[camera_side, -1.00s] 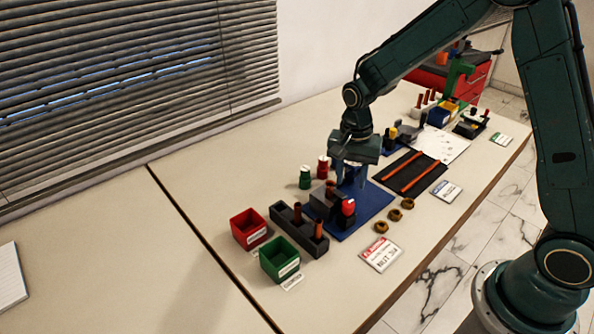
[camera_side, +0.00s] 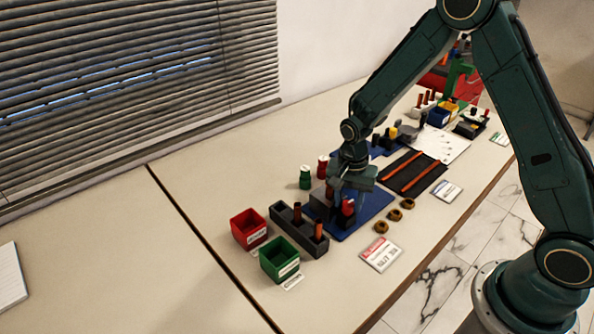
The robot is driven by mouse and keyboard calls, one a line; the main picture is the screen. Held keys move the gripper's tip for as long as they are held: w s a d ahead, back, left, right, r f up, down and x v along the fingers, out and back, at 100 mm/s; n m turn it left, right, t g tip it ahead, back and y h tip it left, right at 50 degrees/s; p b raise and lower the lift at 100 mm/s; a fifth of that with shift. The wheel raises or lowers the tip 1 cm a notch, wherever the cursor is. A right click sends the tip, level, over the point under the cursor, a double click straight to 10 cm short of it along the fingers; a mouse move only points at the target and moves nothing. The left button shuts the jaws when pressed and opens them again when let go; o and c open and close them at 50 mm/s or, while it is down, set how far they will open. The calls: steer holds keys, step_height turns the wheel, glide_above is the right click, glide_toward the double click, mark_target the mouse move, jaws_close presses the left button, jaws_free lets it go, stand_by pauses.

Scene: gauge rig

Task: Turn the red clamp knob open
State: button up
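The red clamp knob (camera_side: 348,206) sits on top of a dark block on the blue plate (camera_side: 370,210), in the middle of the side view. My gripper (camera_side: 342,200) is right at the knob, pointing down, with its fingers around or just beside it. The fingers partly cover the knob, and I cannot tell whether they touch it. The fingers are too small and dark to tell how far apart they are.
A red bin (camera_side: 249,229) and a green bin (camera_side: 279,261) stand at the front left, beside a dark holder (camera_side: 300,229) with brown cylinders. Several brass rings (camera_side: 394,215) and a label card (camera_side: 380,253) lie to the right.

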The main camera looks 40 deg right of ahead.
steer(key=c, duration=0.7)
steer(key=shift+o, duration=0.2)
steer(key=shift+n, duration=0.5)
steer(key=n, duration=0.3)
steer(key=shift+n, duration=0.3)
steer(key=n, duration=0.4)
steer(key=shift+n, duration=0.3)
steer(key=n, duration=0.8)
steer(key=shift+r+n, duration=0.1)
steer(key=shift+n, duration=0.2)
